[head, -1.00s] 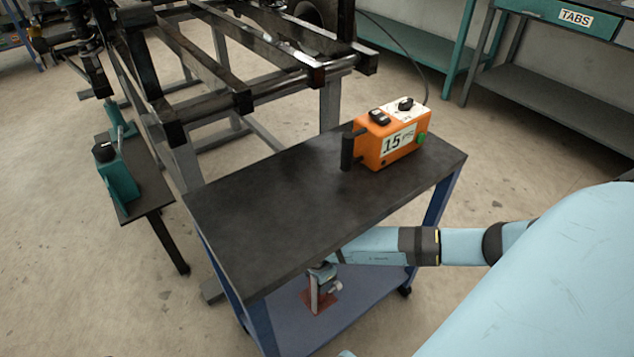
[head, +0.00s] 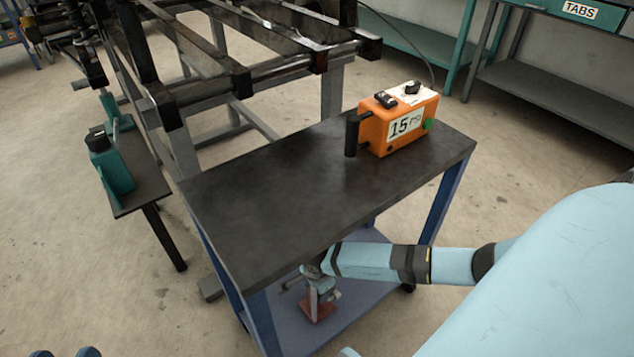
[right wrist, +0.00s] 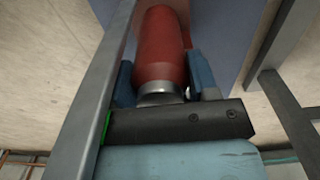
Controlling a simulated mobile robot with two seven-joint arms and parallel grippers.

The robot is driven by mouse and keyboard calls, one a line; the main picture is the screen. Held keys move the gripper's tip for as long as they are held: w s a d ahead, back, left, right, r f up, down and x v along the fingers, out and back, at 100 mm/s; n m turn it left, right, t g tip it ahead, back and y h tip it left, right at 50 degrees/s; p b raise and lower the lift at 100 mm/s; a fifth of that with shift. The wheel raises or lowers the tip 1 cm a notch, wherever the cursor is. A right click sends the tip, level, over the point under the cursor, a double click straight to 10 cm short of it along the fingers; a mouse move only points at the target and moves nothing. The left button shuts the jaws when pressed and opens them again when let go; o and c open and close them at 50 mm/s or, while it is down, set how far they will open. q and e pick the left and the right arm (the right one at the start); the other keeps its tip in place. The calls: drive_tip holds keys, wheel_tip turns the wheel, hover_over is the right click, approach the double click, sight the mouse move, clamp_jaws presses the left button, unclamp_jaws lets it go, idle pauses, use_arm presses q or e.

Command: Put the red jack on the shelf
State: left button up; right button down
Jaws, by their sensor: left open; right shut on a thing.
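The red jack (head: 317,308) is at the lower blue shelf (head: 355,296) of the cart, under the front edge of the black top. Its red base and grey post show; I cannot tell whether the base touches the shelf. My right gripper (head: 316,270) is at its upper part, partly hidden. In the right wrist view the blue fingers (right wrist: 163,80) are shut around the jack's red cylinder (right wrist: 162,45). My left gripper (head: 74,352) is at the bottom left edge of the head view, only its tips showing, open and far from the jack.
An orange box marked 15 PSI (head: 397,120) stands on the cart's black top (head: 300,190). A dark metal frame (head: 240,75) stands behind.

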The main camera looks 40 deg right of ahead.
drive_tip(key=shift+w+f, duration=0.1)
drive_tip(key=shift+f, duration=0.25)
drive_tip(key=shift+r, duration=0.1)
drive_tip(key=shift+c, duration=1.9)
unclamp_jaws()
drive_tip(key=shift+f, duration=0.2)
